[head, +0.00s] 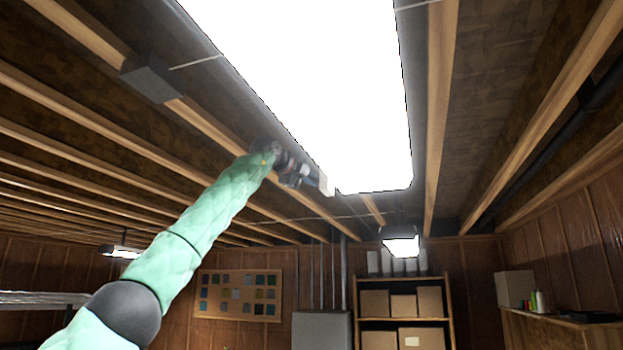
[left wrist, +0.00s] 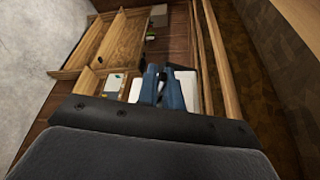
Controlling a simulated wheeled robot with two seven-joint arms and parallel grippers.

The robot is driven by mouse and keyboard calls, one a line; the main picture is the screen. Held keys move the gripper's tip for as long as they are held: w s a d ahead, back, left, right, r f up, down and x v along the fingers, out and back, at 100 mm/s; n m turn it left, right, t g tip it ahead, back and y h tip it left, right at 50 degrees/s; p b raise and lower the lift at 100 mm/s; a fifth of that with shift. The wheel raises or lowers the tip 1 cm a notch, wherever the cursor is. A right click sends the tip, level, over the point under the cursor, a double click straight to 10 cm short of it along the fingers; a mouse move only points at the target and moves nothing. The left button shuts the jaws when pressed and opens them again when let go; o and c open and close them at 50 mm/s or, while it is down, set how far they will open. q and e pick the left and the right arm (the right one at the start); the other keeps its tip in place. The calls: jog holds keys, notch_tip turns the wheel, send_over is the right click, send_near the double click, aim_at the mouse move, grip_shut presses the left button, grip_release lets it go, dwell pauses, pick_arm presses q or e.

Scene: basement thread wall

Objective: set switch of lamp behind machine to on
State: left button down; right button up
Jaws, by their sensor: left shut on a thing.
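A large, bright, lit lamp panel (head: 320,80) hangs overhead in the head view. Two smaller lit lamps hang farther off, one above the shelves (head: 402,246) and one at the left (head: 122,251). No machine can be told for sure. My right gripper is out of view.
Wooden ceiling joists (head: 440,110) run close above my arm. A shelf with cardboard boxes (head: 420,338), a grey cabinet (head: 321,331) and a pinboard (head: 238,294) stand at the far wall. A wall shelf (head: 560,318) is at the right. The air below the lamp is free.

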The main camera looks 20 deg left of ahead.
pick_arm(q)
jog(key=shift+d+m, duration=0.1)
jog(key=shift+m, duration=0.2)
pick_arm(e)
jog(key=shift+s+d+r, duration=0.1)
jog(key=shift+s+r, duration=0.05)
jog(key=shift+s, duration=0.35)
pick_arm(q)
jog(key=c, duration=1.5)
grip_release()
jog(key=shift+c, duration=0.2)
jog(key=shift+r, duration=0.1)
